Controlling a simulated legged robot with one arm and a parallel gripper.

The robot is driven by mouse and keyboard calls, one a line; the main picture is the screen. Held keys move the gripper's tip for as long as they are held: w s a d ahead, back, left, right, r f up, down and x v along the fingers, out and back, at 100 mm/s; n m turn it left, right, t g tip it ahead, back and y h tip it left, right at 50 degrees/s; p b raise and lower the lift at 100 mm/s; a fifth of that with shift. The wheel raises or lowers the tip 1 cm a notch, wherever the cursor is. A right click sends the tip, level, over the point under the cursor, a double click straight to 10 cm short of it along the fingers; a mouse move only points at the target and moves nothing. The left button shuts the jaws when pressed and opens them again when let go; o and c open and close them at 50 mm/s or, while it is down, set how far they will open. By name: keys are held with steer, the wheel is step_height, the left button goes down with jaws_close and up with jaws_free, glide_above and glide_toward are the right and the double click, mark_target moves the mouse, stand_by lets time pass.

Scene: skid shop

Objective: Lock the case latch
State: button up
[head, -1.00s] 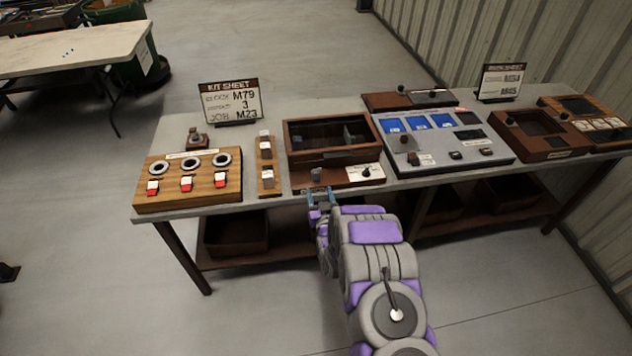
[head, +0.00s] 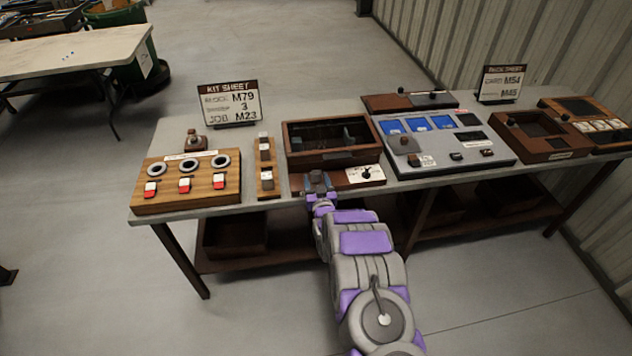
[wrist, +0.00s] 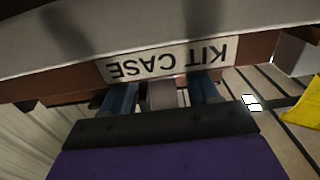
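The kit case (head: 345,158) is a dark brown box near the middle of the bench. Its "KIT CASE" label (wrist: 168,62) shows upside down in the wrist view. My gripper (head: 318,181) is at the left of the case's front ledge, over where a small grey block stood. In the wrist view my gripper (wrist: 163,88) has its two blue fingers apart, with a grey block (wrist: 162,98), apparently the latch, between them. Gaps show on both sides of the block. Whether the latch is locked cannot be told.
A board with red-and-white switches (head: 187,184) and a narrow wooden strip (head: 267,168) lie left of the case. A black knob on a white plate (head: 366,174) is on the ledge to the right. A grey panel with blue screens (head: 440,150) stands further right.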

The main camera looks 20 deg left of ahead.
mark_target(316, 171)
jaws_close()
stand_by(0.3)
steer(key=shift+r, duration=0.1)
steer(key=shift+w+a+r+g+h+p, duration=0.15)
steer(key=shift+r+g+h+p, duration=0.1)
steer(key=shift+r+g+p, duration=0.3)
steer(key=shift+w+d+r+g+h+p, duration=0.1)
steer(key=shift+r+g+h+p, duration=0.2)
steer(key=shift+g+p, duration=0.35)
steer(key=shift+w+a+r+g+h+p, duration=0.2)
steer(key=shift+g+h+p, duration=0.2)
steer(key=shift+g+p, duration=0.25)
steer(key=shift+w+a+r+g+h+p, duration=0.15)
steer(key=shift+r+g+h+p, duration=0.15)
steer(key=shift+g+p, duration=0.3)
steer(key=shift+w+a+r+g+h+p, duration=0.1)
steer(key=shift+w+r+g+h+p, duration=0.1)
steer(key=shift+g+h+p, duration=0.35)
steer(key=shift+c, duration=2)
jaws_free()
steer(key=o, duration=0.4)
steer(key=shift+w+a+f, duration=0.1)
steer(key=shift+a+f, duration=0.05)
